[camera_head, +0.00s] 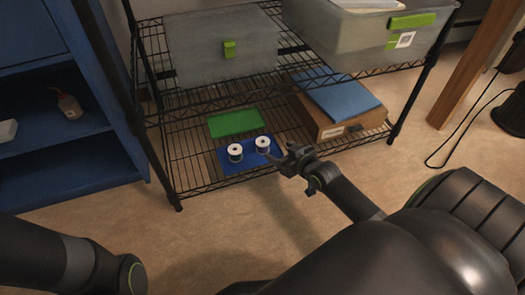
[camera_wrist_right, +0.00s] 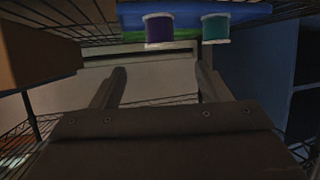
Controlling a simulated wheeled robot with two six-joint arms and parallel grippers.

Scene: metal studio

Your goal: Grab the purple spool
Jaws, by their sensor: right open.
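The purple spool (camera_wrist_right: 159,30) stands on a blue mat, with a teal spool (camera_wrist_right: 215,27) to its right in the right wrist view, which looks upside down. In the head view the purple spool (camera_head: 262,145) appears to be the right one of two small spools with white ends; the other spool (camera_head: 235,153) is to its left. Their colours hardly show there. My right gripper (camera_head: 283,158) is open and empty, close to the right spool and apart from it. Its two fingers also show in the wrist view (camera_wrist_right: 161,78). My left gripper is out of view.
The blue mat (camera_head: 230,168) and a green mat (camera_head: 235,123) lie on the lower wire shelf. A cardboard box (camera_head: 345,135) stands right of them. Grey bins (camera_head: 200,55) fill the shelf above, and a black rack post (camera_head: 410,90) stands at right.

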